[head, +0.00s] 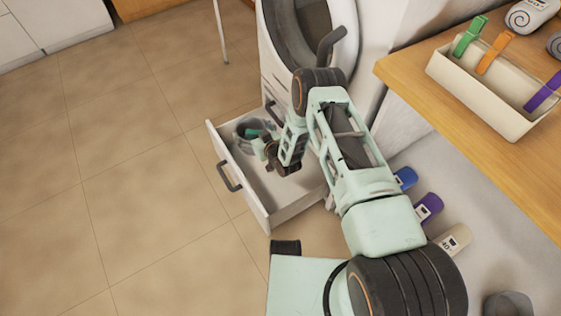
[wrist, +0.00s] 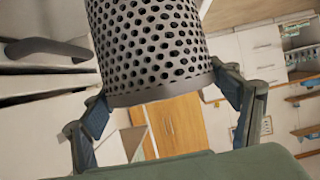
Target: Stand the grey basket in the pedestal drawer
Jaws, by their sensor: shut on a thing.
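The grey basket (wrist: 150,45) is a perforated round-walled container. In the wrist view it fills the upper middle, between the two fingers of my gripper (wrist: 165,95), which is shut on it. In the head view the basket (head: 243,128) shows small at the far end of the open pedestal drawer (head: 238,193), partly hidden by my gripper (head: 262,145). The drawer is white with a dark handle and is pulled out below the washing machine. I cannot tell whether the basket touches the drawer floor. My arm hides part of the drawer's right side.
The washing machine (head: 283,75) stands behind the drawer, its round door (head: 331,45) open. A wooden shelf (head: 470,110) with a white peg box (head: 480,92) juts in at upper right. The tiled floor at left is clear.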

